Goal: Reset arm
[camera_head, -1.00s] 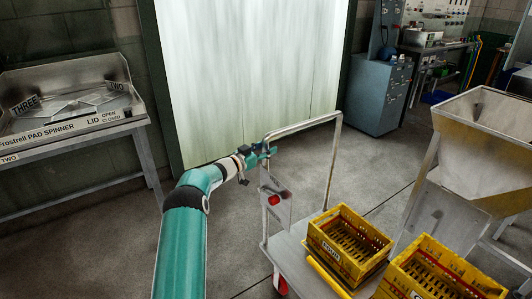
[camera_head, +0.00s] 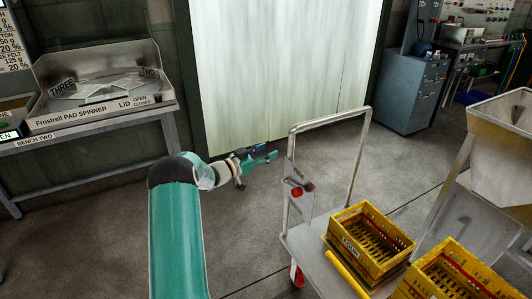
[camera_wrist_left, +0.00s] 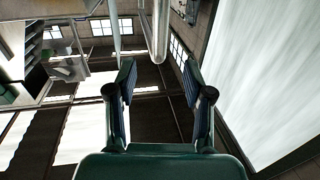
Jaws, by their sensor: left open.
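My left arm comes in from the lower left in the head view. Its left gripper (camera_head: 262,156) is held in the air to the left of the trolley's handle frame, in front of the pale strip curtain. The two fingers are apart with nothing between them. In the left wrist view the left gripper (camera_wrist_left: 160,88) shows both fingers spread, and a metal tube stands beyond them. My right gripper is in neither view.
A trolley (camera_head: 305,240) carries a yellow crate (camera_head: 345,246), with another yellow crate (camera_head: 440,270) beside it. A metal hopper (camera_head: 505,135) is at the right. A pad spinner bench (camera_head: 100,139) stands at the left. A blue-grey cabinet (camera_head: 408,95) is behind. Floor between bench and trolley is clear.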

